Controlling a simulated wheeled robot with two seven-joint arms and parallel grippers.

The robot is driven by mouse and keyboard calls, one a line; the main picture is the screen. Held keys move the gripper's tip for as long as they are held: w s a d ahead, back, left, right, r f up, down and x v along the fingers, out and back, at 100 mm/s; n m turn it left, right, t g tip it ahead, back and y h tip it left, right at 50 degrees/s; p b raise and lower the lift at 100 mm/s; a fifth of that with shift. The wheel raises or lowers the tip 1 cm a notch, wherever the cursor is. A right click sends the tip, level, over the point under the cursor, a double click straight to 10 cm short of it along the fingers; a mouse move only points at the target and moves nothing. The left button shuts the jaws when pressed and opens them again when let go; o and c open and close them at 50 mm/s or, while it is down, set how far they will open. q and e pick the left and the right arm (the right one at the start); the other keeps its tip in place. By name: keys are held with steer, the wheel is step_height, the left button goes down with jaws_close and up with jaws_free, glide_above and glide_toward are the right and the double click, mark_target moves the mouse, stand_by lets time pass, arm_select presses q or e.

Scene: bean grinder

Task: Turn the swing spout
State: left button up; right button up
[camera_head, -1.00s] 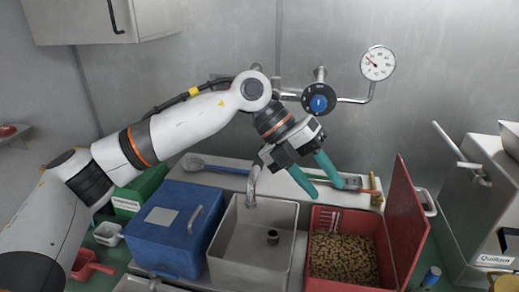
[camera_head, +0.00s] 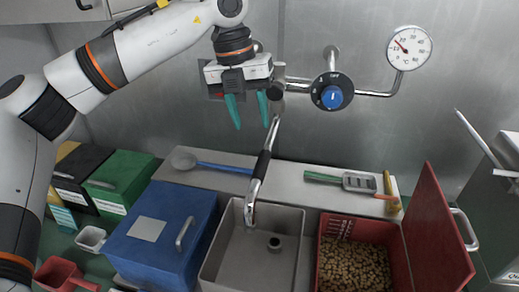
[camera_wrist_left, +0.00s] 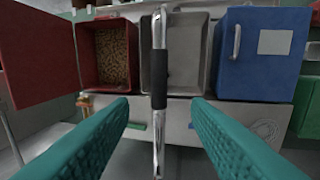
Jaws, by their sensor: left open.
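The swing spout (camera_head: 270,138) is a chrome tube with a black grip sleeve. In the head view it comes down from the wall fitting, and its outlet hangs over the grey sink (camera_head: 228,262). My left gripper (camera_head: 247,126) is open, with teal fingers pointing down, above and just left of the spout's upper tube in the picture. In the left wrist view the spout (camera_wrist_left: 160,42) runs upright between the two open fingers (camera_wrist_left: 163,110), with its black sleeve in the middle. I see no contact between fingers and spout. My right gripper is not in view.
A blue lidded box (camera_head: 150,262) stands left of the sink, and an open red bin (camera_head: 325,262) of brown pellets stands right. A valve knob (camera_head: 332,97) and gauge (camera_head: 409,48) are on the wall. A blue ladle (camera_head: 225,168) and green-handled scoop (camera_head: 322,176) lie on the ledge.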

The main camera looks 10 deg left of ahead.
arm_select(q)
steer(key=p, duration=0.2)
glide_above(260, 161)
steer(key=a, duration=0.1)
step_height(260, 161, down, 5)
steer(key=f, duration=0.4)
steer(key=shift+d, duration=0.35)
steer(key=shift+f+p, duration=0.25)
steer(key=shift+p, duration=0.05)
steer(key=shift+s+d+f, duration=0.1)
steer(key=shift+d+f, duration=0.05)
steer(key=shift+f, duration=0.05)
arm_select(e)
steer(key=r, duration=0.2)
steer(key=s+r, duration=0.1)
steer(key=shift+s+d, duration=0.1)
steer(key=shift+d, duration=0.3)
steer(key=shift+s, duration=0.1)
arm_select(q)
steer(key=shift+c, duration=1.1)
jaws_close()
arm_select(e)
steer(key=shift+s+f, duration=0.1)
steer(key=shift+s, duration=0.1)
